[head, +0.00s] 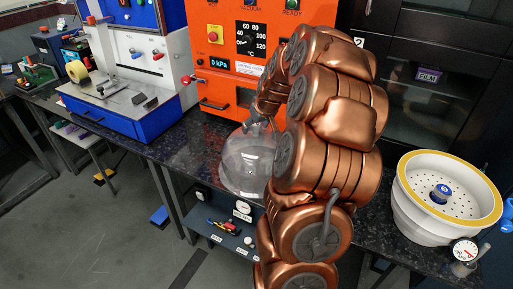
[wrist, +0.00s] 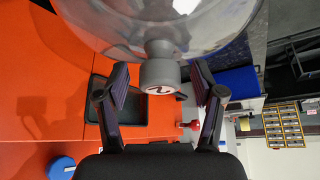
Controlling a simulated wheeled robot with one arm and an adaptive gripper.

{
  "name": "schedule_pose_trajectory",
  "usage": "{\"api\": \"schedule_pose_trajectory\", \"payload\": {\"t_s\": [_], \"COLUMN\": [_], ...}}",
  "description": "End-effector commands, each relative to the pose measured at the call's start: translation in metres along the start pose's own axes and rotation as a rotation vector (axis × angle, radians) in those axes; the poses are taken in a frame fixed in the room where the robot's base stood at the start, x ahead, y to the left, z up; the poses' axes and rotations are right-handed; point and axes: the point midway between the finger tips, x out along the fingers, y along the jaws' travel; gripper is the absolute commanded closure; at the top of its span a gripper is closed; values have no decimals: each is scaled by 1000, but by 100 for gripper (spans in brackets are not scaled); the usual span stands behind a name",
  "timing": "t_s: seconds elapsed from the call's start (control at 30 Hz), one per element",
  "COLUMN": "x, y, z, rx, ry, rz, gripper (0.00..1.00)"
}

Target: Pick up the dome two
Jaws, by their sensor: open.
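The dome two (head: 245,168) is a clear dome that stands on the dark speckled bench in front of the orange machine. In the wrist view its clear shell (wrist: 105,22) fills the top of the picture, and its grey knob (wrist: 160,76) bears a "2" mark. My gripper (wrist: 160,82) is open, with one finger on each side of the knob and a visible gap to each. In the head view my gripper (head: 262,117) is over the top of the dome, and my copper arm hides part of the dome's right side.
An orange machine (head: 216,18) with a dial and a 0 kPa display stands close behind the dome. A white perforated bowl (head: 420,190) with a yellow rim is on the right. A blue-based machine (head: 120,112) is on the left. A low shelf (head: 205,222) holds small items.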

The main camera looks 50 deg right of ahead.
Motion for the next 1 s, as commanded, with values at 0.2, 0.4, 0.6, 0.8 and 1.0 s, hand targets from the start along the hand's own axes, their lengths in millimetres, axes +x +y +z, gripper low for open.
{"api": "schedule_pose_trajectory", "payload": {"t_s": [0.2, 0.4, 0.6, 0.8, 1.0], "x": [0, 0, 0, 0, 0], "y": [0, 0, 0, 0, 0], "z": [0, 0, 0, 1, 1], "rx": [0, 0, 0, 0, 0], "ry": [-1, -1, -1, -2, -2], "rz": [0, -1, -1, -1, -1], "gripper": [48, 68, 89, 100, 100]}}
